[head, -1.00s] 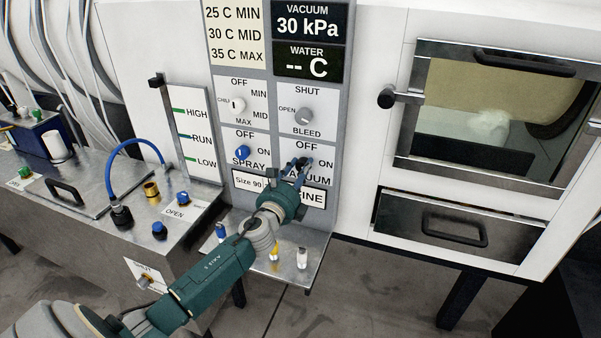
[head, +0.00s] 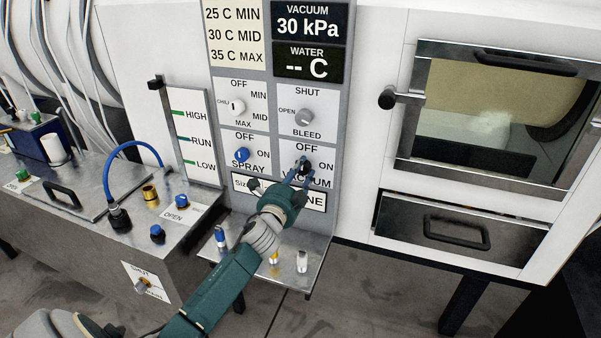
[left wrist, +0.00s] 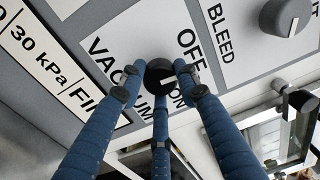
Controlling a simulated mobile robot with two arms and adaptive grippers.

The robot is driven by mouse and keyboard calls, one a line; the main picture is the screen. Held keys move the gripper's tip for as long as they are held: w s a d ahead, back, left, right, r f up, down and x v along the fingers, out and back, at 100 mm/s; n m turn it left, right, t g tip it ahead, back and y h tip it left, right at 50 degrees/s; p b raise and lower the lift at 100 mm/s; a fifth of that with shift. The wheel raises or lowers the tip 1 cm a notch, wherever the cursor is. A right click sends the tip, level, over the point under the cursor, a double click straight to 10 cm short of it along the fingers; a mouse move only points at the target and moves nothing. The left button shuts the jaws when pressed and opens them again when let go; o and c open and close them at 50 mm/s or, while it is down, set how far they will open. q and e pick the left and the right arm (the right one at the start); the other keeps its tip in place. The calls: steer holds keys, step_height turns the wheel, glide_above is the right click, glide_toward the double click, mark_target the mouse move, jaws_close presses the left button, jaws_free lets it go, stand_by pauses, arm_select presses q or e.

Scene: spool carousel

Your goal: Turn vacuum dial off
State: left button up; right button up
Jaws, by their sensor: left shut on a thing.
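The black vacuum dial (head: 304,165) sits on the white vacuum plate of the control panel, with OFF above it and ON to its right. My left gripper (head: 299,172) comes up from below, its blue fingers around the dial. In the left wrist view the dial (left wrist: 159,73) is between the dark fingertips, which are shut on it. The vacuum display (head: 308,23) reads 30 kPa. My right gripper is not in view.
The blue spray dial (head: 241,154) is just left, and the grey bleed dial (head: 305,116) is above. A small metal shelf (head: 287,272) with several small fittings lies below my forearm. An oven-like door (head: 490,115) with a handle is at the right.

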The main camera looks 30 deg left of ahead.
arm_select(q)
steer(key=shift+d+f+n, duration=0.2)
steer(key=shift+f+n, duration=0.1)
steer(key=shift+n, duration=0.3)
steer(key=o, duration=1.1)
steer(key=shift+c, duration=0.2)
steer(key=shift+o, duration=0.4)
steer(key=shift+r, duration=0.2)
steer(key=shift+s, duration=0.35)
steer(key=v, duration=1.1)
steer(key=shift+d, duration=0.2)
steer(key=shift+s, duration=0.1)
